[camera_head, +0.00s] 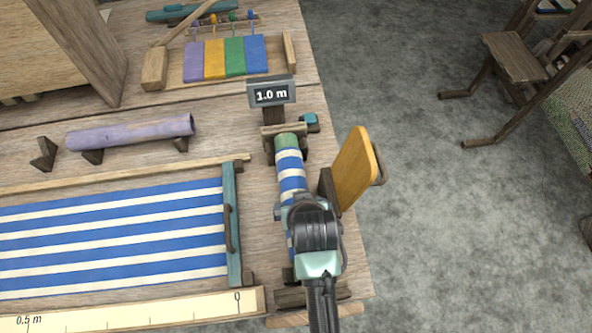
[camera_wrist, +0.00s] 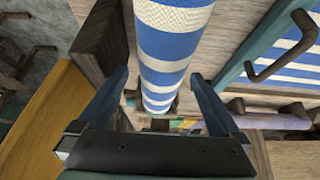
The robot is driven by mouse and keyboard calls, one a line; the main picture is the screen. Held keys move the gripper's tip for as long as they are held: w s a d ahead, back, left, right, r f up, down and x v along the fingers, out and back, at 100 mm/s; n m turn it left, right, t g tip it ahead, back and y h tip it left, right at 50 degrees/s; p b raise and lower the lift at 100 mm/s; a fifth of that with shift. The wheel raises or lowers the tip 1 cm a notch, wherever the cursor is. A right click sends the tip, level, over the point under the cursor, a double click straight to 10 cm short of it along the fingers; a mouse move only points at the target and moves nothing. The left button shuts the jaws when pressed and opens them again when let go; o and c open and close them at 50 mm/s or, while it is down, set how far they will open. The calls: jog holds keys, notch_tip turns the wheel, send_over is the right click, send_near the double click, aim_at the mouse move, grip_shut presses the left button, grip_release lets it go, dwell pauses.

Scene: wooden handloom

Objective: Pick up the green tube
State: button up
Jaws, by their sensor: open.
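A tube with a green end (camera_head: 287,141) lies at the table's right side, wrapped in blue-and-white striped cloth. The striped roll also shows in the wrist view (camera_wrist: 165,50), running down the middle of the picture. My gripper (camera_head: 313,208) is over the lower part of this roll in the head view and hides some of it. In the wrist view my gripper (camera_wrist: 160,77) is open, one finger on either side of the roll in the picture; I cannot tell whether they touch it. The roll's near end is partly hidden by my arm.
A framed striped cloth (camera_head: 110,235) and a purple tube (camera_head: 130,132) lie left. A teal tube-like piece (camera_head: 180,13) lies at the back. Open floor is right.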

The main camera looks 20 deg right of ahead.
jog(key=shift+x, duration=2.3)
jog(key=shift+w+a, duration=0.1)
jog(key=shift+a, duration=0.05)
jog(key=shift+r, duration=0.1)
grip_shut()
